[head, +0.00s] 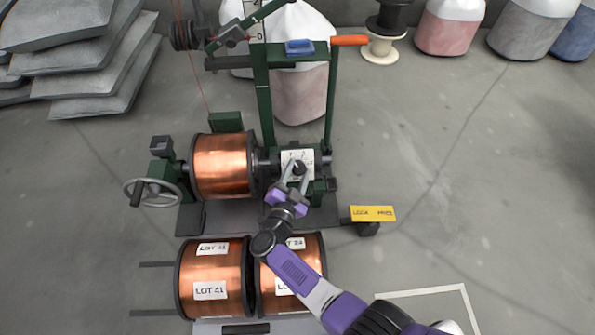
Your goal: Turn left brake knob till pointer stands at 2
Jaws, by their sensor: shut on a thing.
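The green winding stand (262,100) holds a white dial plate (290,155) with small dark marks, right of the mounted copper spool (222,166). My gripper (297,171) reaches up from the lower right, and its fingers are shut on a small dark knob (300,167) in front of this plate. The fingers cover most of the knob. Its pointer and the dial numbers are too small to read, so I cannot tell where the pointer stands. Another dark part (330,184) sits just right of the gripper.
Two copper spools (210,289) with lot labels stand in front of the stand. A handwheel (150,193) is at its left, a yellow sign (372,213) at its right. Grey sacks (100,80) lie back left.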

